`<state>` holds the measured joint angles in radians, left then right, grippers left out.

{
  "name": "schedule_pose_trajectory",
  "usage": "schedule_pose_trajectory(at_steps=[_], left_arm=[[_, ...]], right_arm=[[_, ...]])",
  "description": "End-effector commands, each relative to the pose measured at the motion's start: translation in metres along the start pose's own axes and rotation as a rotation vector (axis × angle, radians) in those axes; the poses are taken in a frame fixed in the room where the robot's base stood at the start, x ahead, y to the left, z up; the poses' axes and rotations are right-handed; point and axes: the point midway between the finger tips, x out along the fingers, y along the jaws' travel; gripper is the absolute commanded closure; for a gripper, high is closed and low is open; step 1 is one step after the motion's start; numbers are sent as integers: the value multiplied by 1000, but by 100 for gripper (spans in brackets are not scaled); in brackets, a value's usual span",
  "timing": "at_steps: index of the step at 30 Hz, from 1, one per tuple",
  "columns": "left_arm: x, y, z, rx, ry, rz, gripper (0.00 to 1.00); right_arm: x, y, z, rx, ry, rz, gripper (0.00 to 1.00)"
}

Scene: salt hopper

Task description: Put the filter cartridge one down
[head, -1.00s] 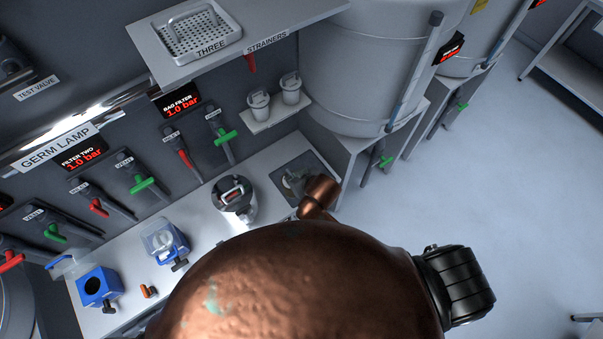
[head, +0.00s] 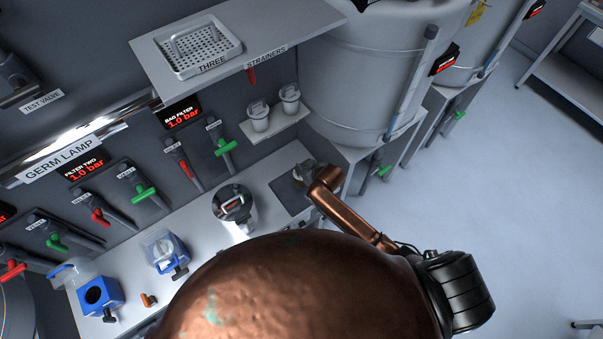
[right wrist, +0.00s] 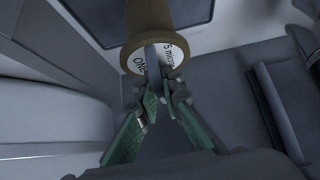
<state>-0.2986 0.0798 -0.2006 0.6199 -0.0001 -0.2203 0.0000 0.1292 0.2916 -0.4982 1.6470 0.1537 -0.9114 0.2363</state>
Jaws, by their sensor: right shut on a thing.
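Filter cartridge one is a tan cylinder (right wrist: 148,20) with a white end label reading "ONE" and "75 micron" in the right wrist view. My right gripper (right wrist: 160,85) is shut on the small tab at its labelled end. In the head view my right gripper (head: 308,174) is at the far right end of the counter, at the back edge of a dark square (head: 289,195). The cartridge cannot be made out there. Whether it touches the surface below cannot be told. My left gripper is not in view.
A dark-topped canister (head: 233,204) stands left of the dark square. Blue units (head: 98,296) stand farther left.

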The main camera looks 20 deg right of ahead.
Motion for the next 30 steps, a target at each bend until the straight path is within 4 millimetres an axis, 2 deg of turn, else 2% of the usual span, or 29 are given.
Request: schedule_pose_trajectory(at_steps=[7,19,20,27,30], left_arm=[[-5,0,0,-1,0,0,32],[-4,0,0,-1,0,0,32],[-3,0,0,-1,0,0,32],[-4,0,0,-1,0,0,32],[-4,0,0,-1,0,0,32]], right_arm=[[24,3,19,1,-1,1,100],[28,2,23,1,0,1,100],[28,2,24,1,-1,1,92],[28,2,23,1,-1,1,76],[28,2,23,1,-1,1,75]])
